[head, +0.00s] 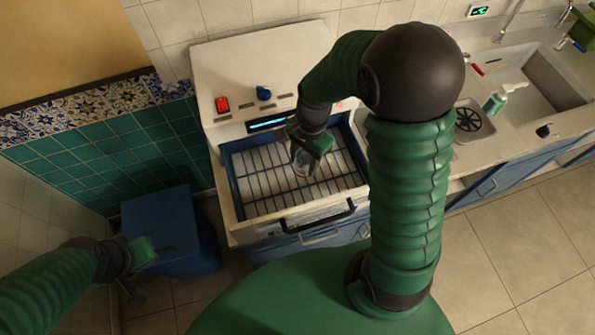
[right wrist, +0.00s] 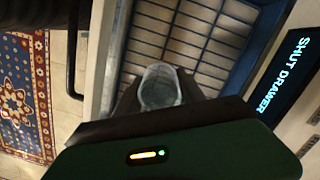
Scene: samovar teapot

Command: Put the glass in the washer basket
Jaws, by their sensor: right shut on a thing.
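The washer basket (head: 258,188) is a dark wire grid inside the pulled-out drawer of the white washer. My right gripper (head: 304,152) is over the basket, near its back middle, and is shut on the clear glass (head: 301,165). In the right wrist view the glass (right wrist: 160,88) sits between the dark fingers, with the grid (right wrist: 200,42) behind it. I cannot tell whether the glass touches the grid. My left gripper (head: 160,251) is far from the basket, at the lower left by a blue box; its opening is unclear.
The washer (head: 225,65) has a red switch, a blue knob and a lit display reading "SHUT DRAWER" (right wrist: 285,75). The drawer's black handle (head: 318,216) is at the front. A blue box (head: 172,228) stands left. The sink (head: 540,85) and green bottle (head: 495,103) are right.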

